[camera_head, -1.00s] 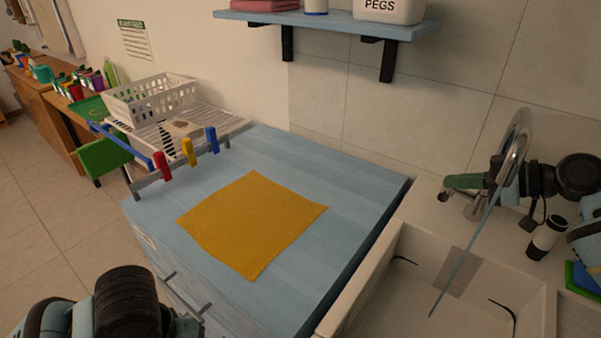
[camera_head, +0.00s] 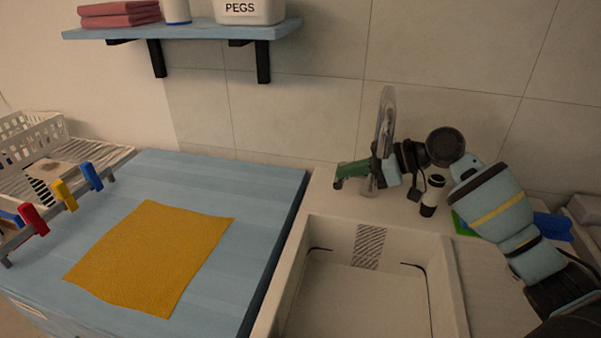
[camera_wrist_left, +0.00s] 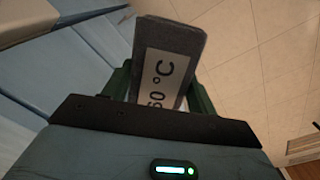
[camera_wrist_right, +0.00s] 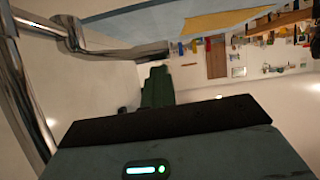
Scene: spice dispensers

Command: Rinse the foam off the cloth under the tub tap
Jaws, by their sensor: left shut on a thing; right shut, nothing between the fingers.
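The yellow cloth (camera_head: 150,258) lies spread flat on the blue worktop (camera_head: 220,180), and no foam shows on it. The tub (camera_head: 365,300) is a pale basin right of the worktop, and no water stream shows over it. The chrome tap (camera_head: 386,120) rises behind the tub; its metal also shows close up in the right wrist view (camera_wrist_right: 20,90). My right gripper (camera_head: 345,174) is shut and empty at the tap. My left gripper (camera_wrist_left: 165,95) is outside the head view; its wrist view shows it shut on a grey block marked 60 °C (camera_wrist_left: 168,60).
A rail with red, yellow and blue pegs (camera_head: 64,192) stands at the worktop's left edge, by a white rack (camera_head: 30,150). A shelf (camera_head: 190,32) hangs above. A black-and-white bottle (camera_head: 432,195) stands behind the tub, near my right arm.

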